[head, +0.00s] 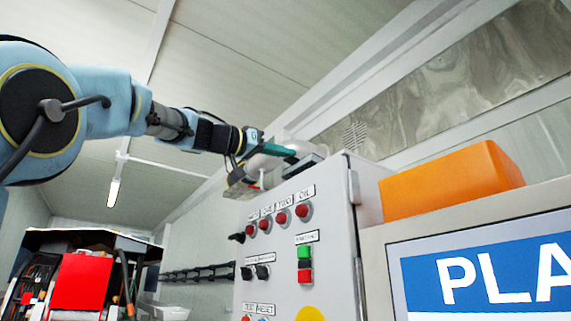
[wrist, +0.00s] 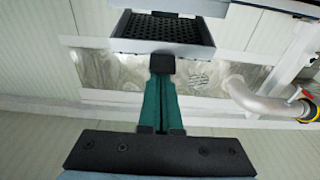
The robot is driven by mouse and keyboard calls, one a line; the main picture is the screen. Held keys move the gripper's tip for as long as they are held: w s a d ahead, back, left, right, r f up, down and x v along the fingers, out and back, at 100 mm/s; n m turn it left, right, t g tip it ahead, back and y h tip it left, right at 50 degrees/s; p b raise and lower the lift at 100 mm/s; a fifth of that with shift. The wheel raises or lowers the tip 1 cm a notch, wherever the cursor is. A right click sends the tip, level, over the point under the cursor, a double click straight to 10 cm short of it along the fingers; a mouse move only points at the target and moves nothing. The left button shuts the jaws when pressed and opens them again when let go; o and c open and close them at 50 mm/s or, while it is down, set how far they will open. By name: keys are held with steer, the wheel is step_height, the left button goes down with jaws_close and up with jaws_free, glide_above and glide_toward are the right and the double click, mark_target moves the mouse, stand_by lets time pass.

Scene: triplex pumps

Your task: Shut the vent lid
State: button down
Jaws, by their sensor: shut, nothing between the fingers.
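In the wrist view, the vent (wrist: 206,47) is a grey box with a black perforated grille. A grey panel (wrist: 185,6) shows above it at the picture's top edge. It looks like the lid standing away from the grille, but it is cut off and its angle cannot be told. My gripper (wrist: 162,64) has green fingers with dark tips, pressed together and empty. The tips overlap the vent's near edge in the picture; contact cannot be told. In the head view, my gripper (head: 292,153) is beside a small grey part (head: 303,166), probably the vent, by the cabinet's top.
A light grey control cabinet (head: 330,215) with red and green buttons stands below my gripper. An orange block (head: 455,180) lies to its right, above a blue sign (head: 490,275). A grey pipe (wrist: 255,103) curves right of my fingers in the wrist view.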

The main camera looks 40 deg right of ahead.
steer(key=shift+a+f+h+b, duration=0.2)
steer(key=shift+f+b, duration=0.45)
steer(key=shift+b, duration=0.6)
steer(key=shift+a+f+h+b, duration=0.1)
steer(key=shift+f+h+b, duration=0.35)
steer(key=shift+b, duration=0.75)
steer(key=f+b, duration=0.2)
steer(key=b, duration=0.1)
steer(key=shift+a, duration=0.1)
